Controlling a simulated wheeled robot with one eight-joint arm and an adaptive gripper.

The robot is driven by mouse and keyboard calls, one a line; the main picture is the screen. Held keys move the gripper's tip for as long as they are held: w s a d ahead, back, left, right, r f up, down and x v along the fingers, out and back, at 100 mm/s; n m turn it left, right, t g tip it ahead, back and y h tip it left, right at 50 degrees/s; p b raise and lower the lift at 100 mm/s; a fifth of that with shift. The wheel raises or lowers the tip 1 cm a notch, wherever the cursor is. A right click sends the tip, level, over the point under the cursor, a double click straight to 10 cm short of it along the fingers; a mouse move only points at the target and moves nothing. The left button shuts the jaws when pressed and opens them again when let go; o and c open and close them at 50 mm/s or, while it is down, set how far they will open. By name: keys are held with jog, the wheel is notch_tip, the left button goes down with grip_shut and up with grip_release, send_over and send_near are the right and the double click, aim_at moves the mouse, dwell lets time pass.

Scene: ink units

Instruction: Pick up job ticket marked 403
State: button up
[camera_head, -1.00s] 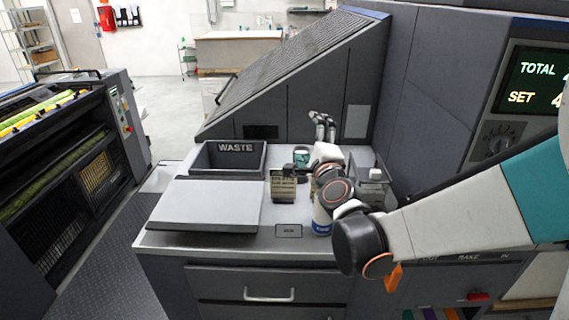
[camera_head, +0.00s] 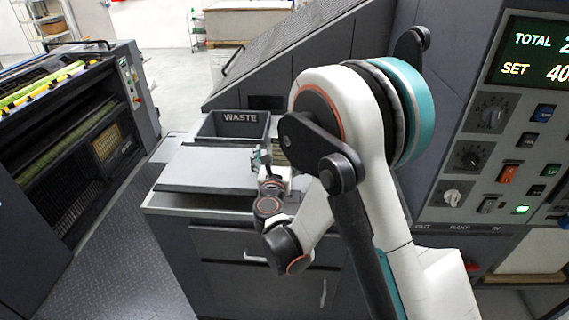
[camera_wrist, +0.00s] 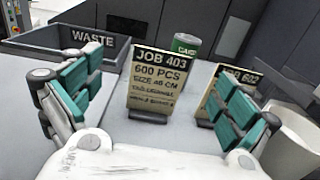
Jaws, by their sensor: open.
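The job ticket marked 403 (camera_wrist: 156,82) is a cream card with a dark header reading JOB 403. It stands upright in a small dark stand on the counter in the wrist view. My gripper (camera_wrist: 158,108) is open, with its two teal-padded fingers left and right of the ticket and apart from it.
A dark WASTE bin (camera_wrist: 92,45) stands behind left; it also shows in the head view (camera_head: 232,127). A green can (camera_wrist: 186,44) stands behind the ticket. A pale container (camera_wrist: 290,135) is close at the right. A grey flat panel (camera_head: 207,168) covers the counter's left.

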aim_at(281, 148)
jog(key=w, duration=0.3)
jog(key=w+b, duration=0.1)
jog(key=w, duration=0.2)
jog(key=w+d+b, duration=0.1)
jog(key=w, duration=0.1)
jog(key=shift+w, duration=0.4)
jog(key=c, duration=1.5)
